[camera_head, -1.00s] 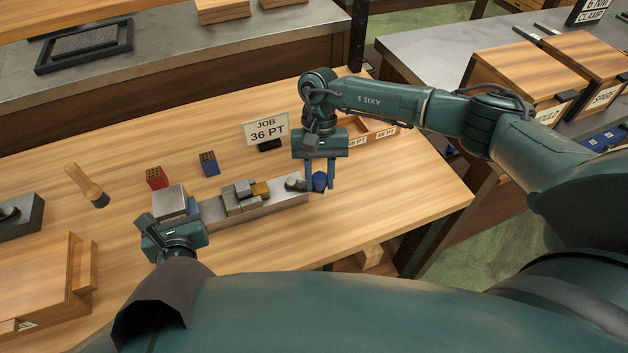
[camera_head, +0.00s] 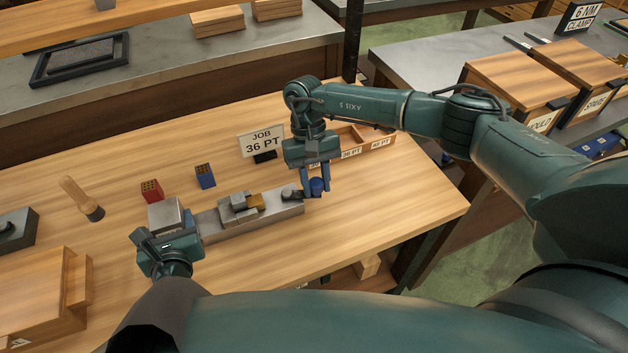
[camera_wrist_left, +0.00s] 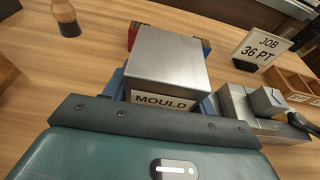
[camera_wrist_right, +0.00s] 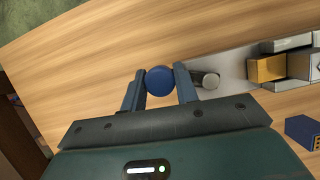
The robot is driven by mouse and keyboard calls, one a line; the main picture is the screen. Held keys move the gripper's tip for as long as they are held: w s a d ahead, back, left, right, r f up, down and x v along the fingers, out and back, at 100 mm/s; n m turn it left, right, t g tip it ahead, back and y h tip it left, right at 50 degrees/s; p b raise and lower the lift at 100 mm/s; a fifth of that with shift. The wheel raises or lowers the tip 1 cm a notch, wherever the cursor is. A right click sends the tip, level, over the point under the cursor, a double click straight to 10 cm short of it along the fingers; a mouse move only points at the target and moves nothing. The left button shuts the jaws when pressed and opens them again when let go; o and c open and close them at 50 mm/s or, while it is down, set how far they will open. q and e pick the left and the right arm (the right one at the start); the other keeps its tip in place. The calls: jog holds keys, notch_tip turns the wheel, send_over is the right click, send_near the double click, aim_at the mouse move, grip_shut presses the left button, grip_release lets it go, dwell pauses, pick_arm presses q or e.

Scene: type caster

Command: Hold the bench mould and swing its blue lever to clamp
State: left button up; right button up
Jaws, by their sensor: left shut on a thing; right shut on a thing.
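The bench mould (camera_head: 222,218) is a long grey metal base on the wooden bench, with a square block labelled MOULD (camera_wrist_left: 165,68) at its left end and small steel and brass pieces (camera_head: 241,205) in its middle. My left gripper (camera_head: 170,240) is shut on the mould's left block, its blue fingers on either side in the left wrist view. The blue lever knob (camera_wrist_right: 160,80) is at the mould's right end, beside a dark pivot (camera_head: 291,194). My right gripper (camera_head: 316,180) is shut on the knob from above, one finger on each side.
A red block (camera_head: 151,190) and a blue block (camera_head: 204,176) with holes stand behind the mould. A JOB 36 PT sign (camera_head: 262,142) and a labelled wooden tray (camera_head: 362,146) are further back. A wooden-handled brush (camera_head: 82,199) stands left. Bench right of the knob is clear.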

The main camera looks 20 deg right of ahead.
jog(key=o, duration=0.7)
jog(key=shift+d+f, duration=0.1)
jog(key=shift+d, duration=0.2)
jog(key=shift+o, duration=1.1)
jog(key=shift+a, duration=0.1)
jog(key=v, duration=1.2)
jog(key=shift+s, duration=0.1)
